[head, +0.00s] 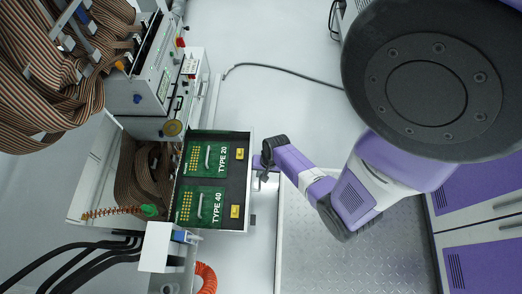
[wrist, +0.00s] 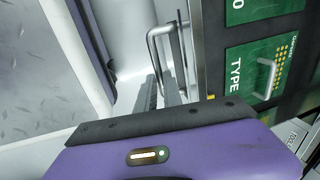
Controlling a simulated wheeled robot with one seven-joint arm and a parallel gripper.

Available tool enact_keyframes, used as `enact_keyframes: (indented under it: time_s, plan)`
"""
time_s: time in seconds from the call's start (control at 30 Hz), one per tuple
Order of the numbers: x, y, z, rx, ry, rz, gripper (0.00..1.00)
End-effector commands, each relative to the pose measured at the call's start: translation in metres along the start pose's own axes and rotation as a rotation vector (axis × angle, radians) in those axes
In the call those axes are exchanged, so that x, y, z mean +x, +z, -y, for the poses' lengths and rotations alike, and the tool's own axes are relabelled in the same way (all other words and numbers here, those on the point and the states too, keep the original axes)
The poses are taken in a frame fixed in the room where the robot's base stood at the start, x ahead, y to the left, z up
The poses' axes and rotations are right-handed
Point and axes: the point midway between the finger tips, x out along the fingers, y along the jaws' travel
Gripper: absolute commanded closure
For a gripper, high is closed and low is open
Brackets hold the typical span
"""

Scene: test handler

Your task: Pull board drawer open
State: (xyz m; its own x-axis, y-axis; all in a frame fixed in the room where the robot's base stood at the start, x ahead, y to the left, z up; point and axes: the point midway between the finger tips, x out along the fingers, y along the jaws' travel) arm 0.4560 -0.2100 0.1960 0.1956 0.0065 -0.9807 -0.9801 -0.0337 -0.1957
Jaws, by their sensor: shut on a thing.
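The board drawer (head: 245,190) stands out from the machine. Two green boards lie in it, one marked TYPE 20 (head: 207,158) and one marked TYPE 40 (head: 200,205). My gripper (head: 258,164) is at the middle of the drawer's front edge, shut on the drawer handle. In the wrist view, the metal handle (wrist: 152,42) rises beyond my gripper (wrist: 170,92), beside the drawer front. The boards show at the right there. My purple wrist housing hides the lower part of that view, and the exact contact is partly hidden.
Bundled striped cables (head: 60,70) hang at the upper left. A control unit (head: 155,85) stands above the drawer. Black hoses (head: 85,255) and an orange coiled hose (head: 206,277) lie below.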

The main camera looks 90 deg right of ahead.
Motion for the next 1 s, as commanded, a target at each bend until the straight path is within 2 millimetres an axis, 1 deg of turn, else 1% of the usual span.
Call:
enact_keyframes:
  time_s: [0.23,0.27,0.3,0.37,0.63,0.73,0.87,1.0]
  plan:
    - [0.001,0.001,-0.001,0.001,0.002,0.001,1.00]
    - [0.001,0.001,-0.001,0.001,0.002,0.001,0.85]
    - [0.001,0.001,-0.001,0.001,0.002,0.001,0.78]
    - [0.001,0.001,-0.001,0.001,0.002,0.001,0.68]
    - [0.000,0.000,0.000,0.000,0.001,0.000,0.68]
    - [-0.005,0.000,0.000,0.000,0.001,0.000,0.68]
    - [-0.023,0.000,0.000,0.000,0.001,-0.001,0.68]
    - [-0.047,0.000,0.000,0.000,0.001,0.000,0.68]
